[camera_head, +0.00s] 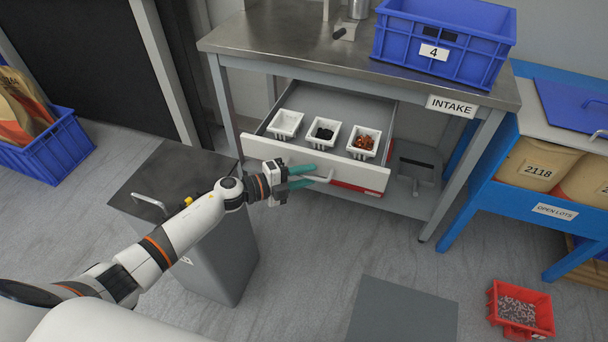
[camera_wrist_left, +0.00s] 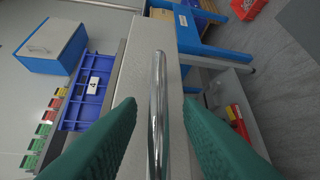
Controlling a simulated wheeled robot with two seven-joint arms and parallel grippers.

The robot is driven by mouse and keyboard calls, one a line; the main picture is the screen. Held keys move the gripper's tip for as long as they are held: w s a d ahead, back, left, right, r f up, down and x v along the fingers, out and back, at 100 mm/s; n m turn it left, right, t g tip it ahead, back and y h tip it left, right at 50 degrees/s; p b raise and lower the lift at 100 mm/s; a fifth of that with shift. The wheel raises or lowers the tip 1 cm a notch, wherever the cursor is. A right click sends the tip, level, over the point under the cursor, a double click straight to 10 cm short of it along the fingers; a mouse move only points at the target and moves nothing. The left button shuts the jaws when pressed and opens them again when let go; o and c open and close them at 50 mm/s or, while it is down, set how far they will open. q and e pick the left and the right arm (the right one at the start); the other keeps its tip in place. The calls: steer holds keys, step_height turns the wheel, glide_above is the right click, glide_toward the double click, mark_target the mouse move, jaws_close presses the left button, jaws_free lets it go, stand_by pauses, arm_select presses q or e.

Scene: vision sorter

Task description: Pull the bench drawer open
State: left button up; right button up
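The bench drawer (camera_head: 262,150) is pulled out from under the steel-topped bench (camera_head: 290,50), so its inside shows. It holds three small white trays: one looks empty (camera_head: 285,123), one has dark pieces (camera_head: 323,133), one has orange-brown pieces (camera_head: 363,142). My left gripper (camera_head: 308,178) is at the drawer's front, at the bar handle (camera_head: 325,179). In the left wrist view the chrome handle (camera_wrist_left: 158,90) runs between the two teal fingers (camera_wrist_left: 160,105), with a gap on each side. The left gripper is open around the handle. My right gripper is out of view.
A blue crate marked 4 (camera_head: 440,52) stands on the bench. A grey bin (camera_head: 225,250) stands left of the drawer. A blue rack (camera_head: 500,205) is at the right. A red tray (camera_head: 520,310) lies on the floor. The floor before the drawer is mostly clear.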

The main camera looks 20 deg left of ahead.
arm_select(q)
steer(key=shift+a, duration=0.1)
steer(key=shift+s+a, duration=0.25)
steer(key=v, duration=0.6)
steer(key=shift+s+a, duration=0.2)
steer(key=shift+s, duration=0.1)
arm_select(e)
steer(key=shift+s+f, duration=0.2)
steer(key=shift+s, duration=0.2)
arm_select(q)
steer(key=shift+r, duration=0.1)
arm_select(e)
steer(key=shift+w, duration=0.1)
